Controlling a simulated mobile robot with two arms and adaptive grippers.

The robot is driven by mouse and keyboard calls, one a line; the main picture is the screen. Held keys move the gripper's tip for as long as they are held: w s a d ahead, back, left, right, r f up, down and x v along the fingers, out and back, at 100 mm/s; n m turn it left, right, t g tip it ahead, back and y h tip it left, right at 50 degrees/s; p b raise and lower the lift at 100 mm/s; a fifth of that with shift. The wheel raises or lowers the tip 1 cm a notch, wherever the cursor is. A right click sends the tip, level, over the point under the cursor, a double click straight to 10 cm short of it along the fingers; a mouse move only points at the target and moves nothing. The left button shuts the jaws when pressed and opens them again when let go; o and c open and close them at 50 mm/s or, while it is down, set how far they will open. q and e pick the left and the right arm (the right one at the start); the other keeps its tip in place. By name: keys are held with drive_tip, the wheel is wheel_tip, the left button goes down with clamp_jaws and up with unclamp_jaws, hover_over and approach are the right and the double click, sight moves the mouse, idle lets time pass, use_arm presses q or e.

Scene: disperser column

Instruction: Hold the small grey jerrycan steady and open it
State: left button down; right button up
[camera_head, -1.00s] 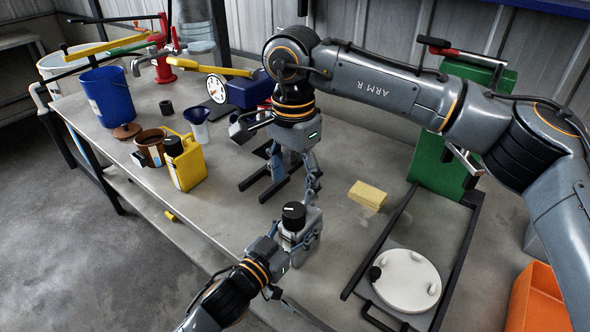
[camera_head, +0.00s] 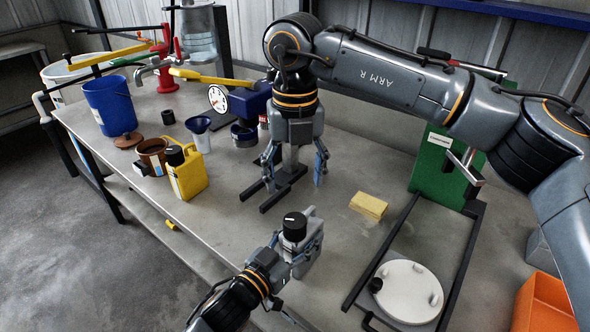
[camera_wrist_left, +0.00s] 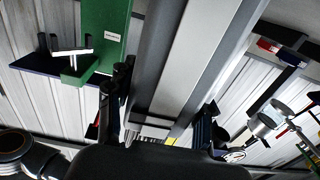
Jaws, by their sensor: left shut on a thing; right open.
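The small grey jerrycan (camera_head: 302,252) stands upright near the front edge of the bench, with its black cap (camera_head: 294,224) on top. My left gripper (camera_head: 297,250) is shut on the jerrycan's body from the front, its fingers on either side. In the left wrist view a grey body fills the middle between my dark fingers; I cannot tell its outline there. My right gripper (camera_head: 295,172) points down, open and empty, above and behind the cap, apart from it. Its two fingers are spread left and right.
A yellow jerrycan (camera_head: 188,178), a brown pot (camera_head: 153,153) and a blue funnel (camera_head: 199,124) stand to the left. A yellow sponge (camera_head: 368,205) lies to the right. A round white lid (camera_head: 409,291) lies at the front right. Dark rails (camera_head: 277,190) lie below my right gripper.

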sight(295, 219)
wheel_tip(295, 219, down, 11)
drive_tip(key=m, duration=0.6)
drive_tip(key=shift+f+m, duration=0.1)
drive_tip(key=shift+m, duration=0.3)
drive_tip(key=c, duration=1.3)
drive_tip(key=shift+c, duration=0.2)
drive_tip(key=shift+r, duration=0.25)
drive_tip(key=shift+r, duration=0.95)
